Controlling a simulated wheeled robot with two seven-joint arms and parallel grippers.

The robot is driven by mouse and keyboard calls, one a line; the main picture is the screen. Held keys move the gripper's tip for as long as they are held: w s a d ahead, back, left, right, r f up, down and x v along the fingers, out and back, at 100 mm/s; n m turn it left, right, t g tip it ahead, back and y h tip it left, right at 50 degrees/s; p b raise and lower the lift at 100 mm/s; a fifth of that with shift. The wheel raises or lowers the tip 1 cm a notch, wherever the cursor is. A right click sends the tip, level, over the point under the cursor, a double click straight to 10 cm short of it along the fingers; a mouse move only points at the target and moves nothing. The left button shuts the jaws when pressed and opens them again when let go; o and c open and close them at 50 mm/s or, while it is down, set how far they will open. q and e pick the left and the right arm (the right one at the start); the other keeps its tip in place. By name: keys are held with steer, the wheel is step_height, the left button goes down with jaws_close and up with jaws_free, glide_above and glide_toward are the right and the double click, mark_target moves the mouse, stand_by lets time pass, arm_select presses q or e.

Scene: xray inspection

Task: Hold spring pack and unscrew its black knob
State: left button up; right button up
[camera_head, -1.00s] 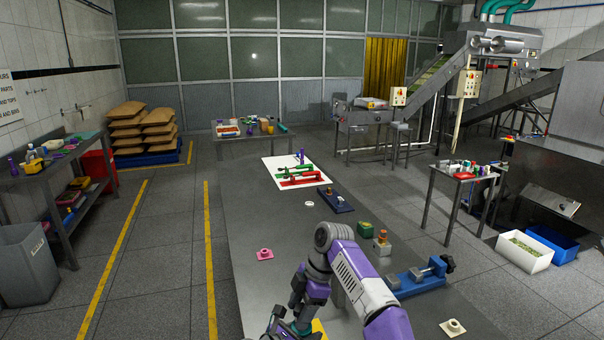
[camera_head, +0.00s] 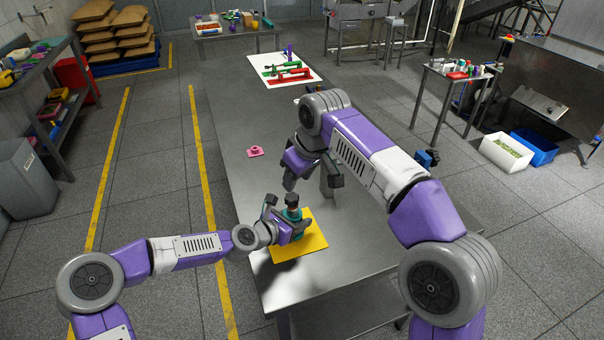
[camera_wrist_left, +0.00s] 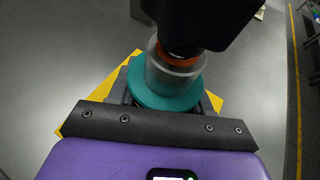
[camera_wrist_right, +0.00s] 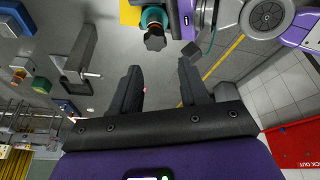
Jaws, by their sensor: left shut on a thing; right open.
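The spring pack (camera_head: 291,214) stands upright on a yellow mat (camera_head: 312,243) on the grey table. In the left wrist view it has a teal base (camera_wrist_left: 165,92), a clear sleeve and an orange ring. Its black knob (camera_head: 292,199) is on top; it also shows in the right wrist view (camera_wrist_right: 155,42). My left gripper (camera_head: 285,218) is shut on the pack's body from the left; its fingertips are mostly hidden. My right gripper (camera_head: 311,178) is open and empty, above and behind the knob, apart from it. Its two fingers show in the right wrist view (camera_wrist_right: 160,78).
A pink part (camera_head: 255,151) lies on the table's left. Red and green parts on a white sheet (camera_head: 259,68) are at the far end. A blue fixture (camera_head: 427,158) shows partly behind my right arm. The table between pack and pink part is clear.

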mark_target(293, 197)
steer(key=shift+m+t, duration=0.3)
steer(key=shift+m, duration=0.6)
steer(key=x, duration=1.1)
steer(key=shift+s+d+f, duration=0.15)
steer(key=shift+d, duration=0.15)
steer(key=shift+c, duration=0.3)
steer(key=c, duration=0.7)
steer(key=n+g+y, duration=0.1)
steer(key=n, duration=0.2)
steer(key=shift+n, duration=0.3)
steer(key=n+g, duration=0.1)
steer(key=n, duration=0.2)
steer(key=shift+y, duration=0.3)
